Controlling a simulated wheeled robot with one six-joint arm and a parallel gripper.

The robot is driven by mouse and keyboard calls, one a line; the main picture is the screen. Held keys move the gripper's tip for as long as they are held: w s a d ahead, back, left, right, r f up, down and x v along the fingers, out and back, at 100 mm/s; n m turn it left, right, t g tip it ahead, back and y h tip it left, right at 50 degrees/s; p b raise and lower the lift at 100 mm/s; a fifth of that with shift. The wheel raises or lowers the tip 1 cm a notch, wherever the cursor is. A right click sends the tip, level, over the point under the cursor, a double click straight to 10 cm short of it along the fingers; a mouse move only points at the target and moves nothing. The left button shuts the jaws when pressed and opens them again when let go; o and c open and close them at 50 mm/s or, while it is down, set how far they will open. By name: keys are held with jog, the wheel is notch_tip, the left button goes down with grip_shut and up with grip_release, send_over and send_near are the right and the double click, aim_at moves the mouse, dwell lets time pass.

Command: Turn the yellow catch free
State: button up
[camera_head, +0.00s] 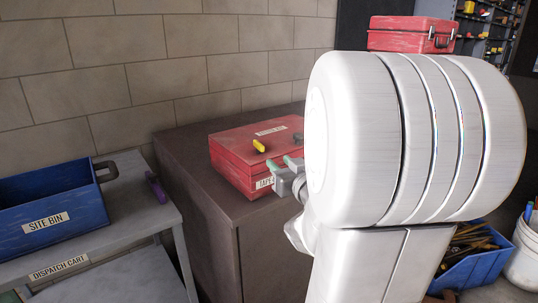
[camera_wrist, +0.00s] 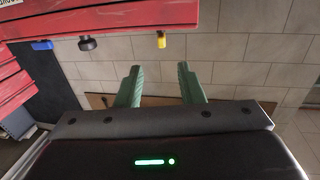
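The yellow catch (camera_head: 259,145) is a small tab on the top of a red box (camera_head: 232,163) on the brown cabinet. In the wrist view the yellow catch (camera_wrist: 161,41) hangs from the edge of the red surface, beside a black knob (camera_wrist: 87,43) and a blue catch (camera_wrist: 42,45). My gripper (camera_wrist: 161,85) is open, with two green fingers apart and nothing between them. The catch lies beyond the fingertips, in line with the gap. In the head view my gripper (camera_head: 285,168) is near the box's front right; my arm hides the box's right part.
A blue site bin (camera_head: 45,225) stands on the grey dispatch cart at left, beside a purple-handled tool (camera_head: 155,187). Another red case (camera_head: 410,35) is behind my arm. A blue crate (camera_head: 470,262) and a white bucket (camera_head: 526,255) are at lower right. The cabinet top left of the box is clear.

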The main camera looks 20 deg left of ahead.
aim_at(255, 140)
jog(key=x, duration=1.4)
jog(key=shift+s+r, duration=0.1)
jog(key=shift+r, duration=0.05)
jog(key=shift+c, duration=0.4)
grip_shut()
